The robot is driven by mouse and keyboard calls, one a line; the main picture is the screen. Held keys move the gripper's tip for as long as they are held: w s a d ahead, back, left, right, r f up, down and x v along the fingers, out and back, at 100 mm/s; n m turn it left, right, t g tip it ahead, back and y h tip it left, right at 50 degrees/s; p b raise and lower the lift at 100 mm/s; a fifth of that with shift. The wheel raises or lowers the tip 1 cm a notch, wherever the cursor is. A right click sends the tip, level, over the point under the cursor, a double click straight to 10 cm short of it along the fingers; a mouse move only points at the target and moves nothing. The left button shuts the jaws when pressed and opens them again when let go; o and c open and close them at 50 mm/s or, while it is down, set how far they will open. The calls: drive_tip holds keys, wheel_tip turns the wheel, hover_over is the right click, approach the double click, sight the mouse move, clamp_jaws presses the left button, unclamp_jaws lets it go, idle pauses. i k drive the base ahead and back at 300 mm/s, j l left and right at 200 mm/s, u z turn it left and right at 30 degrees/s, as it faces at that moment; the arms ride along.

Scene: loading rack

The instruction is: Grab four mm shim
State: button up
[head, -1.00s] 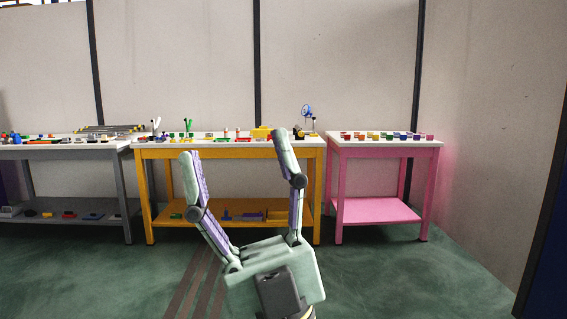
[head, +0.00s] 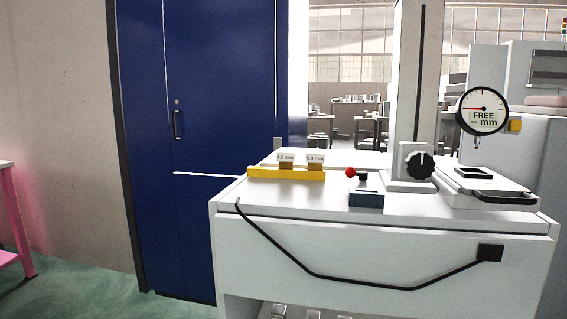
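A yellow rack (head: 286,174) sits on the left part of the white machine bench. It holds two small brown blocks with white tags. The left block (head: 286,166) has a tag that seems to read 4.0 mm, so it looks like the four mm shim. The right block (head: 315,167) has a tag that seems to read 5.0 mm. My gripper is not in view.
The white bench top (head: 330,200) is partly clear. A round dial gauge (head: 483,111) reading FREE, a black knob (head: 419,165), a red ball (head: 350,173) and a dark blue block (head: 366,199) stand right of the rack. A blue cabinet (head: 215,110) is behind left.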

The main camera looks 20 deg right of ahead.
sight(286, 161)
drive_tip(key=z, duration=2.6)
drive_tip(key=k+j, duration=0.1)
drive_tip(key=j, duration=0.3)
drive_tip(key=k+j, duration=0.1)
drive_tip(key=j, duration=0.3)
drive_tip(key=k+j+z, duration=0.1)
drive_tip(key=j, duration=0.3)
drive_tip(key=k+j, duration=0.15)
drive_tip(key=j, duration=0.2)
drive_tip(key=k+j, duration=0.1)
drive_tip(key=j, duration=0.3)
drive_tip(key=k+j+z, duration=0.1)
drive_tip(key=j, duration=0.3)
